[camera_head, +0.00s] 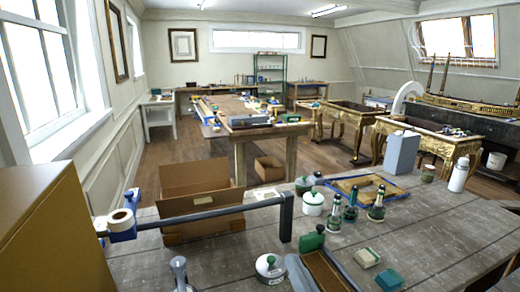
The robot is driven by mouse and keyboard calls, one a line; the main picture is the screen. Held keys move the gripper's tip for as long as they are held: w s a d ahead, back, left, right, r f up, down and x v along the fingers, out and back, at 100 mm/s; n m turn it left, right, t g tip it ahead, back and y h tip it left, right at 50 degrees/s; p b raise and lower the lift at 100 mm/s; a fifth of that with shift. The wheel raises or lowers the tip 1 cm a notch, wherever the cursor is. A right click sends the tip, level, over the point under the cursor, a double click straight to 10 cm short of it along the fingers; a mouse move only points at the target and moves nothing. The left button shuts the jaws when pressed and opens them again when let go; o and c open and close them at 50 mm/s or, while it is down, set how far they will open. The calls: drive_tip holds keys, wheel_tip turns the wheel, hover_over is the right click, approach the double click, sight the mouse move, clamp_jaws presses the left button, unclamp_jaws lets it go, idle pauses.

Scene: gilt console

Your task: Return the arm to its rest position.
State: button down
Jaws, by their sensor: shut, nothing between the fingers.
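My gripper is not in view, and I cannot make out any part of my arm with certainty. The near workbench (430,232) has a worn grey plank top and fills the lower right of the head view. How the arm is posed cannot be told from this picture.
A clamp with a dark bar (215,211) crosses the bench's left part, before an open cardboard box (205,182). Green-topped bottles (351,207), a white pot (313,204), a grey box (402,153) and a white bottle (459,177) stand around. A brown block (50,235) fills the left.

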drive_tip(key=s+d+f+g+h, duration=0.1)
drive_tip(key=s+d+f, duration=0.3)
drive_tip(key=s, duration=0.9)
drive_tip(key=s+d+f+g+h+b, duration=0.1)
drive_tip(key=s+d+f+h, duration=0.2)
drive_tip(key=s, duration=0.9)
drive_tip(key=s+d+f+n+g+h, duration=0.1)
drive_tip(key=s+d+f, duration=0.5)
drive_tip(key=s, duration=0.7)
drive_tip(key=shift+s+f+g+h+b, duration=0.3)
drive_tip(key=shift+f+g+h+b, duration=0.15)
drive_tip(key=shift+f, duration=0.5)
